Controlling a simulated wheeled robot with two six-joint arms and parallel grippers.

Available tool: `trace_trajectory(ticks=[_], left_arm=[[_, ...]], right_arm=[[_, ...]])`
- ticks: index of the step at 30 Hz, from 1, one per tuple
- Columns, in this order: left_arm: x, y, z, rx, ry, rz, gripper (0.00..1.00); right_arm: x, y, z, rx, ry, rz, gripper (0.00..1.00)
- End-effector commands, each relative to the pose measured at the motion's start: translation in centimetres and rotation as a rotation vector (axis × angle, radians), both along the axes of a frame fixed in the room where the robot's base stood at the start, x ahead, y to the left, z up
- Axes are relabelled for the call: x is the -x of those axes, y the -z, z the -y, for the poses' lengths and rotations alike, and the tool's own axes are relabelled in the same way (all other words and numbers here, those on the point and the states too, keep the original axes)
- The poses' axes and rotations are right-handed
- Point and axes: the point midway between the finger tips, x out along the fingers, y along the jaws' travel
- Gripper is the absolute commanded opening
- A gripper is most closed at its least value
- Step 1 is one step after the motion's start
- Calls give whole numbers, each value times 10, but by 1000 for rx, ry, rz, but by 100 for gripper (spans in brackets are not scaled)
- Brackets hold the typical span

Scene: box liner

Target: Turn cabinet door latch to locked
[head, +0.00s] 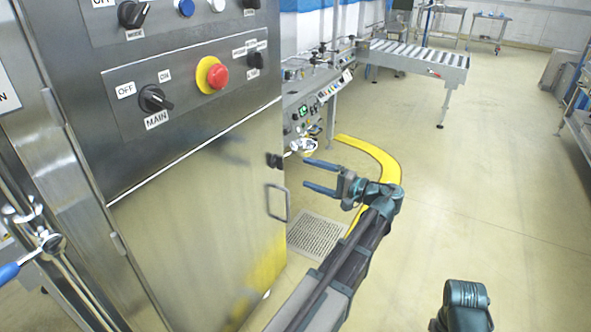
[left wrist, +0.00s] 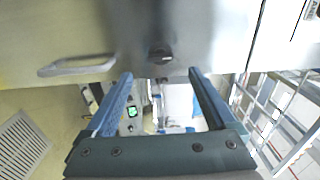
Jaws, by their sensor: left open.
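The cabinet door (head: 200,225) is a shut-looking, brushed steel panel. Its small black latch (head: 273,160) sits near the door's right edge, above the metal pull handle (head: 278,203). In the left wrist view the latch (left wrist: 160,54) is a dark knob just ahead of the fingertips, with the handle (left wrist: 77,65) to its left. I cannot tell which way the latch is turned. My left gripper (head: 305,173) is open and empty, with its blue fingers pointing at the latch and apart from it.
Above the door is a control panel with a MAIN switch (head: 154,99) and a red emergency button (head: 217,76). A floor grate (head: 315,236) and a yellow curved floor strip (head: 380,160) lie right of the cabinet. A roller conveyor (head: 415,58) stands behind; the floor at right is open.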

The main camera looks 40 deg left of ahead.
Motion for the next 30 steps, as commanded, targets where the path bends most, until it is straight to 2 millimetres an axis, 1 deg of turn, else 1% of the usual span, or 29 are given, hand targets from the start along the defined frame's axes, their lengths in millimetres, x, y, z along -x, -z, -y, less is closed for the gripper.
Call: trace_trajectory(ticks=[1,3,6,9,15,28,30], left_arm=[[-2,0,11,0,2,0,90],[-4,0,23,0,3,0,90],[-5,0,36,0,2,0,90],[-6,0,45,0,0,0,90],[-6,0,52,0,-1,0,90],[-6,0,52,0,-1,0,90],[-4,3,53,11,2,-1,90]], right_arm=[[0,0,0,0,0,0,0],[0,0,0,0,0,0,0],[0,0,0,0,0,0,0],[0,0,0,0,0,0,0],[0,0,0,0,0,0,0],[0,0,0,0,0,0,0],[0,0,0,0,0,0,0]])
